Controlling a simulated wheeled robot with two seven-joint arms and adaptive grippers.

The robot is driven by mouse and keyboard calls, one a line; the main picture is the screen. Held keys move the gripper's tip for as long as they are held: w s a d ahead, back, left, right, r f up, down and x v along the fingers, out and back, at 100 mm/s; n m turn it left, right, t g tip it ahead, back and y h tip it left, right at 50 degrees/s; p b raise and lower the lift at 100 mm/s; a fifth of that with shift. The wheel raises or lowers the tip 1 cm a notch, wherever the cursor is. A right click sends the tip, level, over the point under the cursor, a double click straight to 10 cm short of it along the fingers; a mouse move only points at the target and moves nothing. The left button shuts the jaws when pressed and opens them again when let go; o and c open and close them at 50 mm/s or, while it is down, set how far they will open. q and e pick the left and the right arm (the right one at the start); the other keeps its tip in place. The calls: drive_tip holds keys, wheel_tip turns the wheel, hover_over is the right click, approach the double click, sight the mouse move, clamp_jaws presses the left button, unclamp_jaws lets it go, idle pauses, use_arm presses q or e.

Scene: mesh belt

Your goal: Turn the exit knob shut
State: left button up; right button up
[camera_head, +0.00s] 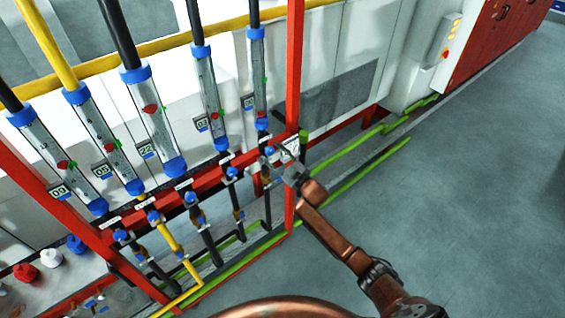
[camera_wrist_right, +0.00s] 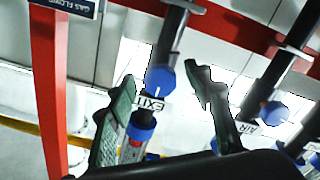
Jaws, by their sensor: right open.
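The exit knob is blue; in the right wrist view the knob (camera_wrist_right: 160,79) sits on a grey pipe fitting beside a white label reading EXIT (camera_wrist_right: 150,103). In the head view the knob (camera_head: 270,151) is on the red rail at the right end of a row of similar blue knobs. My right gripper (camera_head: 283,159) is close to it at the rail's right end, and its fingers partly cover that area. In the wrist view my right gripper (camera_wrist_right: 162,82) is open, with one finger on each side of the knob and visible gaps between. My left gripper is not in view.
A neighbouring blue knob (camera_wrist_right: 259,113) with an AIR label is right of the fingers in the wrist view. A red upright post (camera_head: 293,100) stands beside the gripper. Several flow tubes (camera_head: 255,80) rise above the rail. Grey floor (camera_head: 470,180) at right is clear.

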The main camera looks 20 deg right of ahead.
drive_tip(key=v, duration=1)
drive_tip(key=shift+s+d, duration=0.1)
